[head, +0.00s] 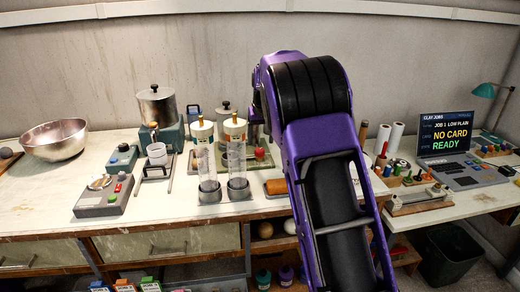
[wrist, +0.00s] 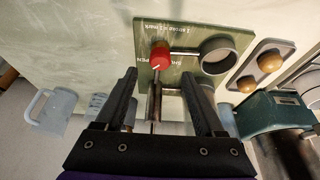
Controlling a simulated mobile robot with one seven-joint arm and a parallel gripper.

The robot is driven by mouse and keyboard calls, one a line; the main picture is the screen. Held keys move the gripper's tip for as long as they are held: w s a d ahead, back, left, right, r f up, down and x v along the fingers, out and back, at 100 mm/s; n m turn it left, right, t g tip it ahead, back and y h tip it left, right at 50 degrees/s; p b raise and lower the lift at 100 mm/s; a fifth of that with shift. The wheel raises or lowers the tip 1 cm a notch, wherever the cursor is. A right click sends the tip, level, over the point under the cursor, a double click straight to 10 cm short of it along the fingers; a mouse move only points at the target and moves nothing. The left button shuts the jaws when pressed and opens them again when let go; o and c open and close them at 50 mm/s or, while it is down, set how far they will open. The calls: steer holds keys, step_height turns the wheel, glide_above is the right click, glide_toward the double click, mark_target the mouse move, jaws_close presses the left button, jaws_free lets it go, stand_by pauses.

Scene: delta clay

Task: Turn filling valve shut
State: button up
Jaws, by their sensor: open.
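A red valve knob (wrist: 160,58) with a white pointer line sits on a green plate (wrist: 183,82) in the wrist view. Lettering beside the knob reads partly as "SHUT" and "OPEN"; the pointer's exact setting is hard to read. My gripper (wrist: 159,76) is open, its two black fingers apart, with the knob just beyond the fingertips and between their lines. No contact with the knob is visible. A metal rod or tube shows between the fingers. In the head view the green plate (head: 262,163) lies on the bench, partly hidden by my purple arm.
A round socket (wrist: 218,55) is on the plate right of the knob. Two tall clear cylinders (head: 207,160) (head: 236,158) stand left of my arm. A steel pot (head: 157,105) and bowl (head: 56,140) are farther left. A screen (head: 446,133) reads "NO CARD READY".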

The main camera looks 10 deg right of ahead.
mark_target(259, 150)
steer(key=x, duration=0.5)
jaws_close()
stand_by(0.3)
